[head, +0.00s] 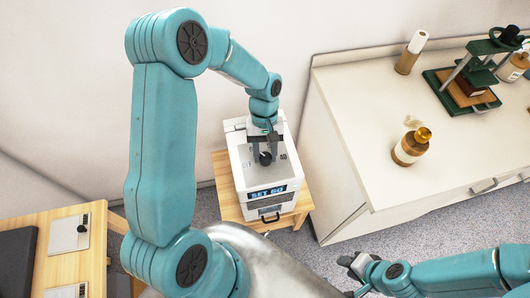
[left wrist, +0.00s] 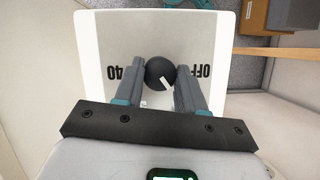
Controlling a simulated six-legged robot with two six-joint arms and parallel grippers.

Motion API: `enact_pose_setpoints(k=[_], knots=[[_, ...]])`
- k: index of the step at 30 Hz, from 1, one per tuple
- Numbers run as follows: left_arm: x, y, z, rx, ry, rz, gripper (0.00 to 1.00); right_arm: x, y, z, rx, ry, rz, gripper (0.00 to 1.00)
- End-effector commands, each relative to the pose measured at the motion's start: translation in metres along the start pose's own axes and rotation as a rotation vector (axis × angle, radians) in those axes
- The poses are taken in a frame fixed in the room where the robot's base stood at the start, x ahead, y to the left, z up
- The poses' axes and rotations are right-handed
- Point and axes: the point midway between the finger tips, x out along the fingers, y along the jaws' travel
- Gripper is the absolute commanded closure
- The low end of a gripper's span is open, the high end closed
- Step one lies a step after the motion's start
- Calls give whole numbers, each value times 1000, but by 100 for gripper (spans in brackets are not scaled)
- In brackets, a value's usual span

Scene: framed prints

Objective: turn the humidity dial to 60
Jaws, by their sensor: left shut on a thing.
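The humidity dial is a round black knob (head: 265,159) on top of a white box (head: 238,180). The box's front display (head: 267,192) seems to read "SET 60". My left gripper (head: 263,153) points down over the box, shut on the knob with a finger on each side. In the left wrist view the knob (left wrist: 160,72) sits between the fingertips and bears a white mark on the near side. The labels "40" and "OFF" appear upside down left and right of it; other labels are hidden. My right gripper (head: 354,262) is at the lower right, away from the box, its opening unclear.
The box stands on a small wooden stand (head: 226,207). A wooden table (head: 82,264) is at the lower left.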

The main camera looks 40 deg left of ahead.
Motion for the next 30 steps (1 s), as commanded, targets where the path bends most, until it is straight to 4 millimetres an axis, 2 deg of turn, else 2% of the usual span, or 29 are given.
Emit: enact_pose_setpoints(k=[9, 22, 23, 24, 25, 30], knots=[[-2, 1, -2, 70, 8, -26, 91, 3, 1, 0, 0, 0, 0, 62], [-3, 1, -2, 76, 9, -28, 91, 3, 1, 0, 0, 0, 0, 62], [-3, 1, -2, 76, 9, -28, 54, 3, 1, 0, 0, 0, 0, 62], [-3, 1, -2, 76, 9, -28, 41, 3, 1, 0, 0, 0, 0, 62], [-3, 1, -2, 76, 8, -29, 36, 3, 1, 0, 0, 0, 0, 62], [-2, 1, -1, 76, 5, -30, 36, 3, 1, 0, 0, 0, 0, 62]])
